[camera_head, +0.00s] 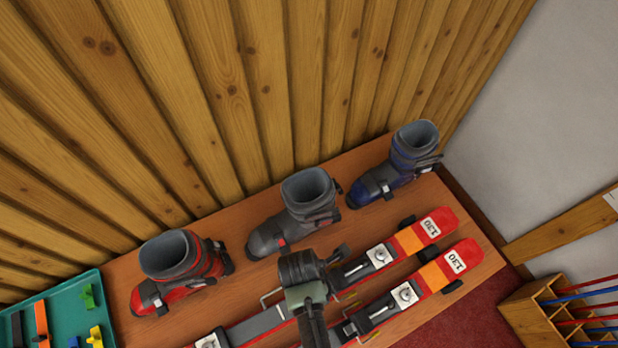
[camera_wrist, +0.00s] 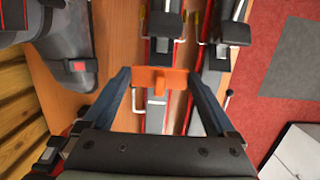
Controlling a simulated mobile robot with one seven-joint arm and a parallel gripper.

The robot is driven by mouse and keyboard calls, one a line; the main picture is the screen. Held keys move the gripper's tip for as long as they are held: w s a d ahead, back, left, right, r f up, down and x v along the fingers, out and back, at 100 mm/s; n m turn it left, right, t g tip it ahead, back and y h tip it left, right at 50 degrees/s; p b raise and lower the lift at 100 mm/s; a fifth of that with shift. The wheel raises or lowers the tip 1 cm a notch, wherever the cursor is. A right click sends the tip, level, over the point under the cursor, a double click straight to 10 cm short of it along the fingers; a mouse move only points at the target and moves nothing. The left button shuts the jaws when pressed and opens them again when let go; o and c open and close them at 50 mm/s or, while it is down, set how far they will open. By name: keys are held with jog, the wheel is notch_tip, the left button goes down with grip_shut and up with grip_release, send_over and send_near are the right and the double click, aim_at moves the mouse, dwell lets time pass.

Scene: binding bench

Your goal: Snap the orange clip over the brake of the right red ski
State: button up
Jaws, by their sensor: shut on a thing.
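My gripper (camera_wrist: 162,82) is shut on the orange clip (camera_wrist: 162,78), which spans between its two fingers in the wrist view. The clip appears over the left of two red skis there; whether it touches the ski is unclear. In the head view the skis lie side by side on the bench, the upper ski (camera_head: 411,240) nearer the boots and the lower ski (camera_head: 434,276) nearer the carpet. My arm hides part of the upper ski, and the clip is not visible there. Thin brake arms show beside the skis in the wrist view, partly blocked by the fingers.
A red boot (camera_head: 178,268), a grey boot (camera_head: 293,213) and a blue boot (camera_head: 398,165) stand along the back of the bench (camera_head: 235,280). A green tray (camera_head: 62,300) with coloured pieces is at left. A wooden rack (camera_head: 545,312) stands at right.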

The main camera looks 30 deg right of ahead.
jog(key=shift+s+f+b, duration=0.25)
jog(key=shift+f+b, duration=0.4)
jog(key=shift+b, duration=0.05)
notch_tip(320, 180, down, 4)
jog(key=b, duration=0.4)
jog(key=shift+r, duration=0.1)
jog(key=shift+w+f+b, duration=0.1)
jog(key=shift+f+b, duration=0.45)
jog(key=shift+f, duration=0.3)
jog(key=o, duration=0.7)
jog(key=shift+c, duration=0.2)
jog(key=c, duration=0.8)
